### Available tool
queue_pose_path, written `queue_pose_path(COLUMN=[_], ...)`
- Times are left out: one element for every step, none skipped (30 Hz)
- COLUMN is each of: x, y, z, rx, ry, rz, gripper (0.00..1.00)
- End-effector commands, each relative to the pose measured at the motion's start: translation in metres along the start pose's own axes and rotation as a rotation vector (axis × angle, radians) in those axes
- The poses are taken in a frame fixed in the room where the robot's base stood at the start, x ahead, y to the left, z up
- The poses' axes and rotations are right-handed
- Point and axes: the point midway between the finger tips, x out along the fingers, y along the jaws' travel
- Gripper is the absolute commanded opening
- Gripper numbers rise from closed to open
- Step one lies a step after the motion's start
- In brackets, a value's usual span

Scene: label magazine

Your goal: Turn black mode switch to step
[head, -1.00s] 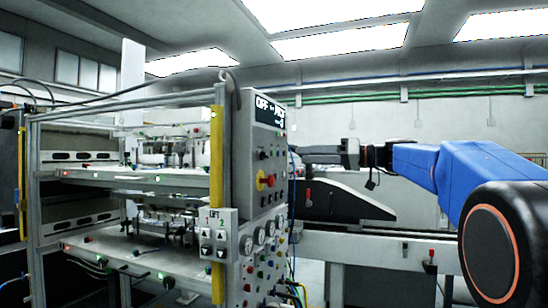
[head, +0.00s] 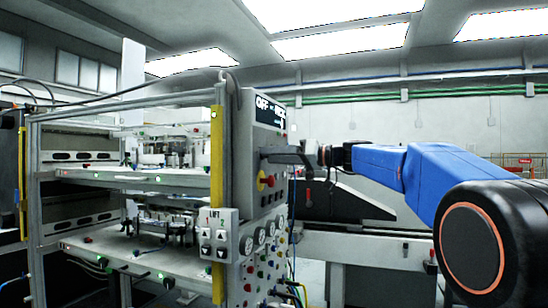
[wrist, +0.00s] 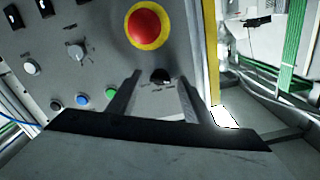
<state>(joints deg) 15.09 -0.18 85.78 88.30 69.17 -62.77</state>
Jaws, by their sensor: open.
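The black mode switch (wrist: 160,75) is a small dark knob on the grey control panel (wrist: 110,55), beside the red emergency stop with its yellow ring (wrist: 149,25). In the wrist view the knob shows between the two finger ends of my gripper (wrist: 159,82). The fingers are apart, one on each side of it, and hold nothing. I cannot tell whether they touch the panel. The marks by the knob are too small to read. In the head view my gripper (head: 266,154) is at the panel face, just above the emergency stop (head: 262,183), and hides the knob.
A grey selector knob (wrist: 75,51) and green (wrist: 111,93), blue (wrist: 82,100) and white (wrist: 31,67) buttons are on the same panel. A yellow post (head: 217,170) and a lift button box (head: 214,234) stand left of the panel. A display (head: 268,111) is above.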

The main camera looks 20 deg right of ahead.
Motion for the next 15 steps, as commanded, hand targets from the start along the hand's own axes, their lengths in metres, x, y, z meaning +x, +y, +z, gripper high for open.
queue_pose_path(x=[0.0001,0.0000,-0.0001,-0.0001,-0.0001,-0.0002,-0.0002,-0.0002,-0.0002,-0.0002,-0.0003,-0.0003,-0.0003,-0.0003,-0.0003], y=[0.0000,0.0000,-0.0001,-0.0001,-0.0001,-0.0001,-0.0001,-0.0001,-0.0001,-0.0001,-0.0001,-0.0001,-0.0001,-0.0001,-0.0001], z=[-0.0001,-0.0001,-0.0001,-0.0001,-0.0001,-0.0002,-0.0002,-0.0002,-0.0002,-0.0002,-0.0002,-0.0002,-0.0002,-0.0002,-0.0002], rx=[0.000,0.000,0.000,0.000,0.000,0.000,0.000,0.000,0.000,0.000,0.000,0.000,0.000,0.000,0.002], ry=[0.000,0.000,0.000,0.000,0.000,0.000,0.000,0.000,0.000,0.000,0.000,0.000,0.000,0.000,0.000], rz=[0.000,0.000,0.000,0.000,0.000,0.000,0.000,0.000,0.000,0.000,0.000,0.000,0.000,0.000,0.000], gripper=[0.46,0.46,0.46,0.46,0.46,0.38,0.31,0.24,0.15,0.07,0.04,0.04,0.04,0.04,0.04])
